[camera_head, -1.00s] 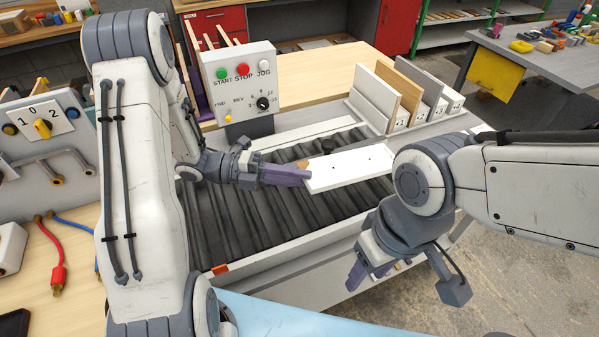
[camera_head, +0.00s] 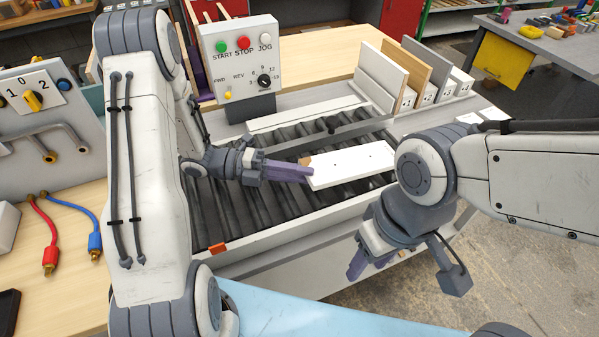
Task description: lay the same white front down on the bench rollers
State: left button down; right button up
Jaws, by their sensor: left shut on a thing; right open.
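The white front (camera_head: 350,165) is a flat white board with small dark holes. It lies level over the bench rollers (camera_head: 235,212); I cannot tell whether it touches them. My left gripper (camera_head: 304,172) is shut on its left end, where a brown patch shows. The right end of the board is partly hidden behind my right arm. My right gripper (camera_head: 405,268) is open and empty, pointing down at the front edge of the roller bench.
A control box (camera_head: 240,60) with START, STOP and JOG buttons stands behind the rollers. Several upright boards (camera_head: 405,75) stand in a rack at the back right. Rollers left of the board are bare.

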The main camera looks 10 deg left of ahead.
pick_arm(q)
jog(key=shift+f+b, duration=0.3)
jog(key=shift+b, duration=0.05)
jog(key=c, duration=0.7)
grip_release()
jog(key=shift+f, duration=0.1)
jog(key=y+p, duration=0.3)
jog(key=p, duration=0.2)
jog(key=r+y+p, duration=0.1)
jog(key=y+p, duration=0.3)
jog(key=a+g+y+p, duration=0.1)
jog(key=y+p, duration=0.3)
jog(key=p, duration=0.1)
jog(key=shift+r+p, duration=0.35)
jog(key=shift+a, duration=0.1)
jog(key=shift+f, duration=0.1)
